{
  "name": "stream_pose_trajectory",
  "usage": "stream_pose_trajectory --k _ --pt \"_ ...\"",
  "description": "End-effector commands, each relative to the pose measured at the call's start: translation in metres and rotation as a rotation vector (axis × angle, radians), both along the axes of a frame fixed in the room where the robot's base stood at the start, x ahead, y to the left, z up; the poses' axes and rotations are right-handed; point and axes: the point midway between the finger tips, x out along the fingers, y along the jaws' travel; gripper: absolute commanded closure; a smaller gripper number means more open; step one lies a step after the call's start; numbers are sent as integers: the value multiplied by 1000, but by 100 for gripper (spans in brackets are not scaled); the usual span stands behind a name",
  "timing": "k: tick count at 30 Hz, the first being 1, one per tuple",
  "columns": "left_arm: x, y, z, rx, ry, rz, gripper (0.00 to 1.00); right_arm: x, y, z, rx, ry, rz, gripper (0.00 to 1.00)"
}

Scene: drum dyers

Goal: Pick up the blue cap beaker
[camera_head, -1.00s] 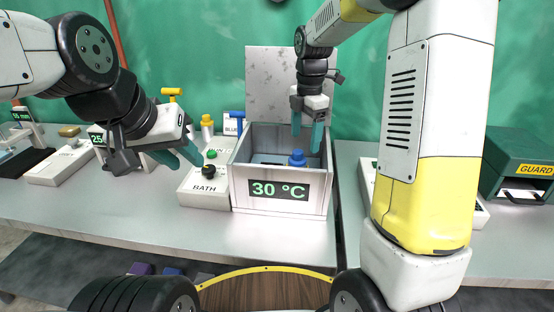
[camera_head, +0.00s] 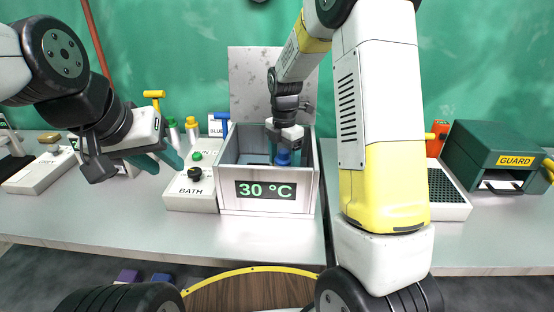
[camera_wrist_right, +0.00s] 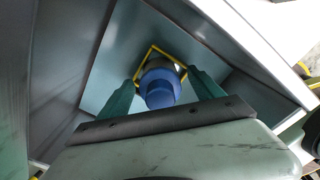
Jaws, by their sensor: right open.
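The blue cap beaker (camera_head: 283,157) stands inside the open grey bath box that shows 30 °C (camera_head: 267,200). In the right wrist view its blue cap (camera_wrist_right: 160,90) is between the two teal fingers of my right gripper (camera_wrist_right: 165,92), with a yellow square frame around it. My right gripper (camera_head: 284,147) is down in the box, open, with its fingers on either side of the cap. I cannot tell whether they touch it. My left gripper (camera_head: 160,163) hangs empty above the table left of the box, its teal fingers apart.
A BATH control box (camera_head: 190,195) with a black knob and green button stands left of the bath. Bottles with yellow and green caps (camera_head: 192,128) stand behind it. A green GUARD machine (camera_head: 495,155) and a dark grid tray (camera_head: 448,195) are at right.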

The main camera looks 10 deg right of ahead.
Motion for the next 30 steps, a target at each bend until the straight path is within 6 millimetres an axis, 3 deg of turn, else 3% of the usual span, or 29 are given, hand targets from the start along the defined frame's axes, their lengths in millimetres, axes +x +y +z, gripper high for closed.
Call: stream_pose_trajectory --k 2,12,14,23,30 --pt "0 0 0 0 0 0 66 0 0 0 0 0 0 24" --pt "0 0 0 0 0 0 66 0 0 1 0 0 -1 91" --pt "0 0 0 0 0 0 66 0 0 1 0 0 -1 100" --pt "0 0 0 0 0 0 66 1 0 7 1 -3 -1 100" --pt "0 0 0 0 0 0 66 2 0 52 2 -7 -3 100"
